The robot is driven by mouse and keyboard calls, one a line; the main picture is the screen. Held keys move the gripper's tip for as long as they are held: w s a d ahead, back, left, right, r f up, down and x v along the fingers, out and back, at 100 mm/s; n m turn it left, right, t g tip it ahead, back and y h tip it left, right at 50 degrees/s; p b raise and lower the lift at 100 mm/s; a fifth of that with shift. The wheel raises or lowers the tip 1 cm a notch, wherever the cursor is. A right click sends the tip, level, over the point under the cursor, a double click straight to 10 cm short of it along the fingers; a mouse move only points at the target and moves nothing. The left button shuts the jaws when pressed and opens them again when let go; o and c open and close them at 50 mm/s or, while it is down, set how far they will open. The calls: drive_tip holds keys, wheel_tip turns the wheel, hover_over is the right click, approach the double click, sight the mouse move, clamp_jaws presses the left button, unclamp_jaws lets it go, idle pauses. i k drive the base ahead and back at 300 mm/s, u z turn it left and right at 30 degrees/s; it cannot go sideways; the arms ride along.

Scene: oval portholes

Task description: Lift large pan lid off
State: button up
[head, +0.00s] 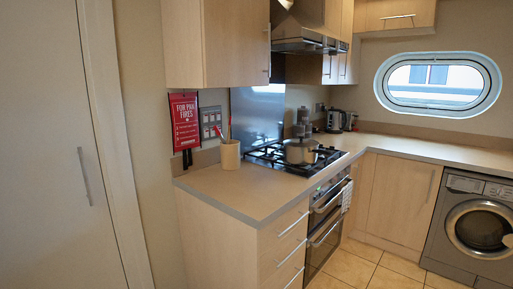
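A pan (296,156) stands on the black gas hob in the middle of the head view. Its lid (301,143) appears to sit on top of it, with a dark shape rising just above or behind it. The pan is small in the view, so the lid's handle and rim are hard to make out. My gripper and arm are not in view.
A utensil pot (230,155) stands on the counter (246,192) left of the hob (265,155). An extractor hood (308,40) hangs above. A washing machine (470,228) is at right. Tiled floor (365,268) is clear.

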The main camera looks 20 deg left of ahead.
sight(301, 142)
drive_tip(key=z, duration=0.1)
drive_tip(key=i, duration=1.3)
drive_tip(key=z, duration=0.6)
drive_tip(key=i, duration=1.15)
drive_tip(key=u, duration=0.85)
drive_tip(key=i, duration=0.95)
drive_tip(key=u, duration=0.75)
drive_tip(key=i, duration=0.25)
drive_tip(key=u, duration=0.15)
